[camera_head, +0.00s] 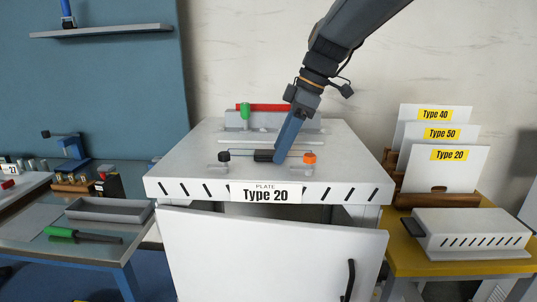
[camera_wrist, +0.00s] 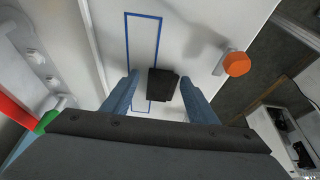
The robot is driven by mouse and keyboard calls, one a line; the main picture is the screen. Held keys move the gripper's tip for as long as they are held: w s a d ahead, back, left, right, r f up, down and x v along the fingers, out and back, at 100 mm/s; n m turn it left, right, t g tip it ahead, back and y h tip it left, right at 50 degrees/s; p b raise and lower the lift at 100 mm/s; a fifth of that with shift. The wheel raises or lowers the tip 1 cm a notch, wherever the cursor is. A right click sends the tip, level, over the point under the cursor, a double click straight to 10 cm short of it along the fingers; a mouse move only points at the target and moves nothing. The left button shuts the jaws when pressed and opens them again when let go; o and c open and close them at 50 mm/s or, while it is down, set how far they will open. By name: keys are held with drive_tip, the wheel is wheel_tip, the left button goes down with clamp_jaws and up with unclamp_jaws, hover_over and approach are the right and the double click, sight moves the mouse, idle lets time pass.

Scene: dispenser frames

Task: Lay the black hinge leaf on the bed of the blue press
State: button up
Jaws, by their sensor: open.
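The black hinge leaf (camera_head: 263,156) lies on the white top of the cabinet, near its front edge. In the wrist view the dark leaf (camera_wrist: 162,86) sits between my two blue fingers, over part of a blue outlined rectangle. My gripper (camera_head: 279,157) is open and low at the leaf, with a finger on either side; the wrist view shows my gripper (camera_wrist: 160,80) apart from the leaf's sides. A small blue press (camera_head: 70,146) stands on the left bench; its bed is too small to make out clearly.
The white cabinet (camera_head: 174,184), labelled Type 20, carries an orange knob (camera_head: 310,158), a black knob (camera_head: 224,156) and a red-and-green clamp (camera_head: 245,109). A grey tray (camera_head: 108,216) and green-handled tool (camera_head: 62,232) lie on the left bench. Labelled plates (camera_head: 440,172) stand at right.

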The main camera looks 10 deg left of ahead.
drive_tip(key=c, duration=1.3)
wheel_tip(320, 180, up, 10)
drive_tip(key=b, duration=0.2)
drive_tip(key=shift+b, duration=0.3)
